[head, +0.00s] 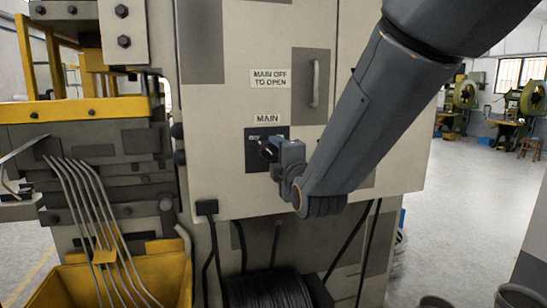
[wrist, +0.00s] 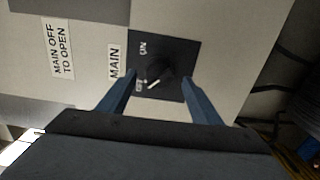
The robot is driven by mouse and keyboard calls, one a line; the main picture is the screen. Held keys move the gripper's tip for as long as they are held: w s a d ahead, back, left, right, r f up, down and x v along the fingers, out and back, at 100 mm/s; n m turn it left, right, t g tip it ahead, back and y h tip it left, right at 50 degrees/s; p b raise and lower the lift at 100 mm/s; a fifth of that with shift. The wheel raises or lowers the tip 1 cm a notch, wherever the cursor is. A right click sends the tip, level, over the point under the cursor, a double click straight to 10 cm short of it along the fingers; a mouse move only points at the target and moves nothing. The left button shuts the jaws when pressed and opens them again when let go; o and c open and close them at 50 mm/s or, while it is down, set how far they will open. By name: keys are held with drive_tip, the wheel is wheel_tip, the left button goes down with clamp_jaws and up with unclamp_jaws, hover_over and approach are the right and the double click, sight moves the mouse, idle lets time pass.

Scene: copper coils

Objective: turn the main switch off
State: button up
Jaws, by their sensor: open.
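The main switch is a dark square plate (wrist: 178,48) with a small knob (wrist: 157,76) between ON and OFF marks in the wrist view. A light streak on the knob slants toward the OFF side, but I cannot tell its exact setting. In the head view the plate (head: 254,162) sits on the cabinet under the MAIN label, and my gripper largely hides the knob. My gripper (wrist: 159,75) is open, its two blue fingers on either side of the knob with gaps showing. It reaches the plate from the right in the head view (head: 270,152); contact is unclear.
The pale cabinet door (head: 225,110) has a MAIN OFF TO OPEN label (head: 270,78) and a vertical handle (head: 315,84). Black cables and a dark coil (head: 268,290) are below. Bent rods (head: 90,200) and a yellow bin (head: 60,285) stand left. Open floor (head: 460,200) lies right.

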drive_tip(key=shift+b+v, duration=0.35)
drive_tip(key=shift+v, duration=2.2)
drive_tip(key=s+d+f+m+g+h, duration=0.25)
drive_tip(key=d+f+m+g, duration=0.2)
drive_tip(key=f, duration=0.45)
drive_tip(key=s+d+f+m+g+h, duration=0.1)
drive_tip(key=s+d+f+m+g, duration=0.2)
drive_tip(key=d+f+m, duration=0.45)
drive_tip(key=s+d+f+m+g, duration=0.2)
drive_tip(key=s+f+m+g, duration=0.2)
drive_tip(key=s, duration=0.5)
drive_tip(key=s+d+f+m+g+h, duration=0.1)
drive_tip(key=s+d+f+m+g, duration=0.2)
drive_tip(key=s, duration=0.7)
wheel_tip(320, 180, down, 4)
drive_tip(key=m+g, duration=0.2)
drive_tip(key=shift+f+g, duration=0.25)
drive_tip(key=shift+g, duration=0.1)
drive_tip(key=shift+d+h, duration=0.15)
drive_tip(key=shift+h, duration=0.1)
